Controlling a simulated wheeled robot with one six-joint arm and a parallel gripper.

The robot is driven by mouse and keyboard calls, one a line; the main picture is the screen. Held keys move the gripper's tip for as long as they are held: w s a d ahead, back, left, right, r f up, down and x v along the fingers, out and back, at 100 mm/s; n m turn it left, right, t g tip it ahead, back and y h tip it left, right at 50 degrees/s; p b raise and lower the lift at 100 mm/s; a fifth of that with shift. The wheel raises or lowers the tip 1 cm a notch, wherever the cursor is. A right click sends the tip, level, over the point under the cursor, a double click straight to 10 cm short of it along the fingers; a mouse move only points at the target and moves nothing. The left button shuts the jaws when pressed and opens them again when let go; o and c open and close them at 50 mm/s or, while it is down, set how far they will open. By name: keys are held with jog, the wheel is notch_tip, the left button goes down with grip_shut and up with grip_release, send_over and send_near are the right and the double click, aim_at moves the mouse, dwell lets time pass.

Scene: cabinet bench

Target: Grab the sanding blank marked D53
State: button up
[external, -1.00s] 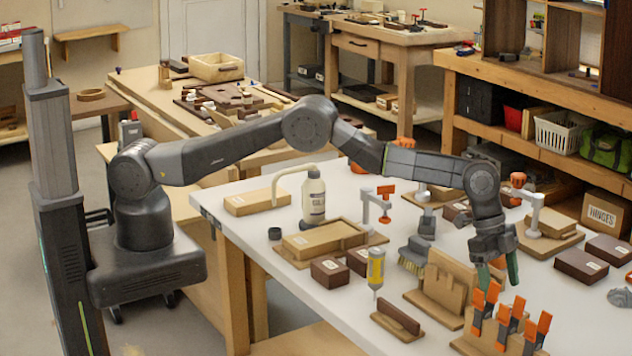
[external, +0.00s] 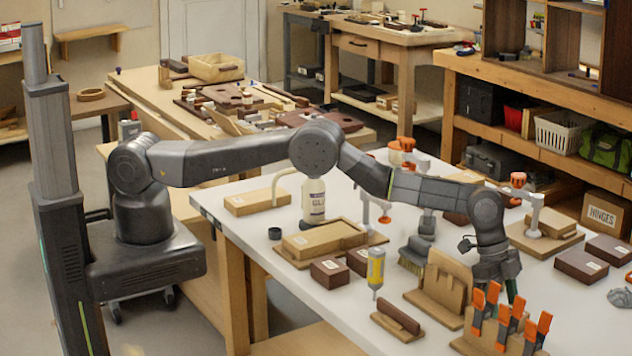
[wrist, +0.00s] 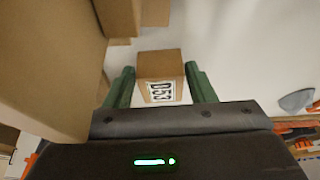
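The sanding blank marked D53 (wrist: 160,68) is a small tan block with a white label, seen in the wrist view. It lies on the white bench top between the two green fingers of my gripper (wrist: 158,70). The fingers are apart, with a narrow gap showing on each side of the block. In the external view my gripper (external: 511,290) points down behind the tan wooden stand and the orange-tipped clamps. The blank cannot be made out there, hidden by the gripper and these things.
A tan wooden stand (external: 440,285) is close on the left of my gripper; its large face fills the wrist view's left side. Orange-tipped clamps (external: 512,318) stand in front. Dark labelled blocks (external: 581,266) lie to the right. A grey object (wrist: 297,100) lies on clear bench.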

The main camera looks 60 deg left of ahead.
jog(key=c, duration=0.5)
notch_tip(320, 180, up, 10)
jog(key=shift+r, duration=0.1)
jog(key=shift+c, duration=0.2)
